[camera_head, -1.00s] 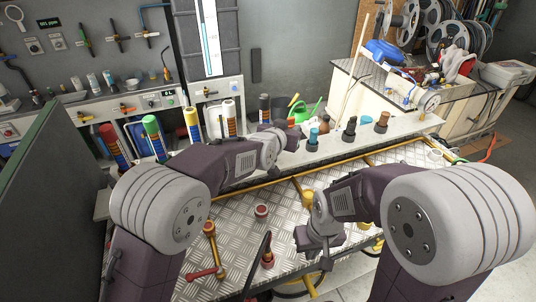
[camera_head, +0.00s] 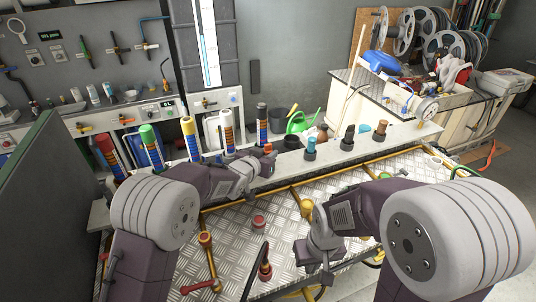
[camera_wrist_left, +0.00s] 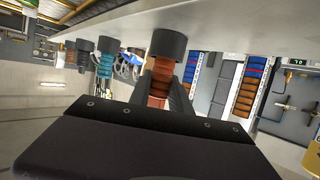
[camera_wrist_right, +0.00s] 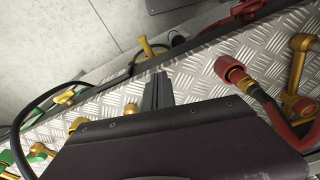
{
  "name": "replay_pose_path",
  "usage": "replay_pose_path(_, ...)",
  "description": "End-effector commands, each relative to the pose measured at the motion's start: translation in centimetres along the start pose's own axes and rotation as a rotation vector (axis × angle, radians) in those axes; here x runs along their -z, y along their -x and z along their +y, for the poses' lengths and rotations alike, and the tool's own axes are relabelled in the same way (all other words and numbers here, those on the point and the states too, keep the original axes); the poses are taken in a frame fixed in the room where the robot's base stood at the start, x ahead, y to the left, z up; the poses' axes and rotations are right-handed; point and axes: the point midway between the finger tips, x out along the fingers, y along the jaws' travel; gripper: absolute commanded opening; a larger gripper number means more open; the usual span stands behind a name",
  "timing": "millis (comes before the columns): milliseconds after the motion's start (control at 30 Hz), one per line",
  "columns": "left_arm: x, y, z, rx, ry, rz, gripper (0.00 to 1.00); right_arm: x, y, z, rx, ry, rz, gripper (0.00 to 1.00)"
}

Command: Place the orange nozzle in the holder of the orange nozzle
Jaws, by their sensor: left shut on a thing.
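The orange nozzle (camera_wrist_left: 158,82) stands between the fingers of my left gripper (camera_wrist_left: 163,92), which is shut on it. In the head view the nozzle's tip (camera_head: 268,147) shows above my left gripper (camera_head: 258,166), at the left part of the grey shelf. In the left wrist view, which is upside down, a dark round holder (camera_wrist_left: 168,43) on the shelf lies in line with the nozzle's end. I cannot tell how deep the nozzle is in it. My right gripper (camera_head: 326,272) hangs low over the metal plate; its fingers (camera_wrist_right: 157,93) look together and empty.
On the shelf (camera_head: 415,136), a blue nozzle (camera_head: 310,145), a black nozzle (camera_head: 348,136) and a brown nozzle (camera_head: 381,128) stand in holders to the right. Yellow pipes and red-capped fittings (camera_head: 258,221) cover the checkered plate (camera_head: 230,232). A red-fitted hose (camera_wrist_right: 235,75) is near my right gripper.

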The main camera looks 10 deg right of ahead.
Motion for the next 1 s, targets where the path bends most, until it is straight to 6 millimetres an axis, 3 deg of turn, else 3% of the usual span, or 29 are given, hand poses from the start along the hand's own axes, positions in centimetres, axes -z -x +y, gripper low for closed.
replay_pose_path(267, -0.4, -0.2, 0.0, 0.0, 0.0, 0.001, 0.0, 0.0, -0.5, 0.0, 0.0, 0.0, 0.0, 0.0)
replay_pose_path(300, -0.3, -0.1, 0.0, 0.0, 0.0, 0.001, 0.29, 0.0, -0.4, 0.0, 0.0, 0.0, 0.0, 0.0)
replay_pose_path(367, -0.3, -0.1, 0.0, 0.0, 0.0, 0.0, 0.46, 0.0, -0.3, 0.0, 0.0, 0.0, 0.0, 0.0)
replay_pose_path(767, 0.2, 0.3, 0.0, 0.0, -0.001, 0.001, 0.46, 0.0, 0.0, 0.0, 0.0, 0.0, 0.001, 0.0)
replay_pose_path(1000, 0.1, 5.3, 0.0, 0.0, -0.001, 0.002, 0.46, -0.1, -1.1, 0.0, 0.0, 0.0, 0.0, 0.0)
